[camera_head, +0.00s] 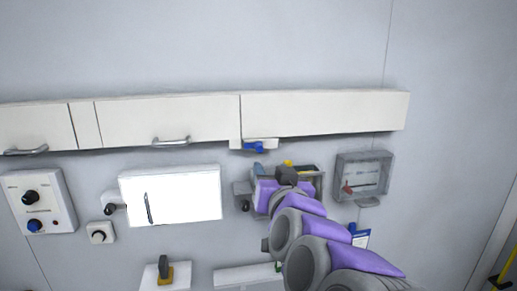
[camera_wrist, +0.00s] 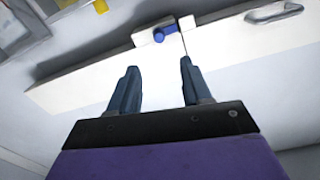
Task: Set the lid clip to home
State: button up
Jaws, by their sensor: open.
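A blue clip-like part (camera_head: 254,147) sits on a small white mount under the long cabinet. I cannot tell for certain that it is the lid clip. In the wrist view, the blue part (camera_wrist: 165,32) shows beyond and between my fingertips, apart from them. My gripper (camera_head: 259,168) is just below this part in the head view, with my arm coming from the lower right. In the wrist view, my gripper (camera_wrist: 158,72) has its two fingers spread, with nothing between them. A clear-covered box (camera_head: 363,176) with a red lever is on the wall to the right.
The white cabinet row (camera_head: 325,114) juts from the wall above my gripper. A bright white panel (camera_head: 172,195) and a knob box (camera_head: 40,201) are to the left. My arm partly hides a grey wall unit (camera_head: 310,178) with a yellow part. The upper wall is clear.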

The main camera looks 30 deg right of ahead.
aim_at(260, 150)
jog(key=p+x, duration=0.2)
jog(key=x, duration=1.1)
jog(key=shift+w+d+f+p, duration=0.1)
jog(key=shift+w+p, duration=0.05)
jog(key=shift+p, duration=0.2)
jog(key=shift+c, duration=0.4)
grip_shut()
